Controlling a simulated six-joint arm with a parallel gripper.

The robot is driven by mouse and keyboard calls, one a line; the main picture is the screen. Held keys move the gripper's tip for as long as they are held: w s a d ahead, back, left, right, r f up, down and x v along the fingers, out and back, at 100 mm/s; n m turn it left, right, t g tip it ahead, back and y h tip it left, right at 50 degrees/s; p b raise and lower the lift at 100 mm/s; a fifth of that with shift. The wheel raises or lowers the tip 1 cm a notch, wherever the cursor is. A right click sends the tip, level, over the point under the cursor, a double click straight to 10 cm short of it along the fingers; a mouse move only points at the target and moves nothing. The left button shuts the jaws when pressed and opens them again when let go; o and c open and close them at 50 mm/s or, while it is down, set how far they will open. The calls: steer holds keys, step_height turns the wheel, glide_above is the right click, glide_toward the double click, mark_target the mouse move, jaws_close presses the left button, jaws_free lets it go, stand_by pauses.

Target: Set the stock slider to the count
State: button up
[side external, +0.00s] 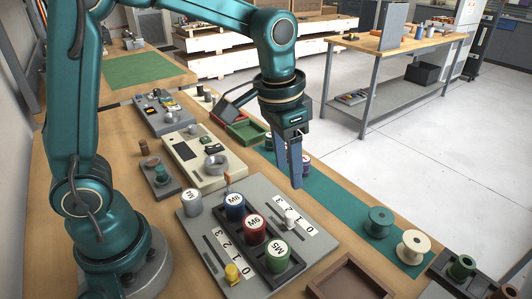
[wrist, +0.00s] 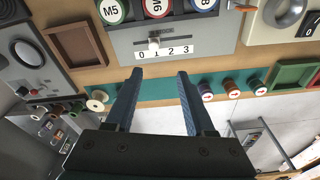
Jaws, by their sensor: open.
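A grey panel (side external: 190,229) on the bench carries two sliders with 0 to 3 scales. The white slider knob (side external: 290,218) is on the far side; in the wrist view the knob (wrist: 154,44) sits near the 1. The yellow slider knob (side external: 232,272) is at the panel's near end, beside the other scale. Blue M8 (side external: 235,206), red M6 (side external: 254,229) and green M5 (side external: 277,256) spools stand in a row between the sliders. My gripper (side external: 291,183) is open and empty, raised apart from the white knob; both fingers (wrist: 159,76) show in the wrist view.
A green strip (side external: 334,207) runs along the bench edge with a green spool (side external: 378,221) and a cream spool (side external: 412,246). A brown tray (side external: 349,277) lies beside the panel.

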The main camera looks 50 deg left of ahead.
steer(key=g, duration=0.2)
glide_above(289, 214)
step_height(289, 214, down, 4)
steer(key=shift+w+f, duration=0.15)
steer(key=shift+f, duration=2.9)
jaws_close()
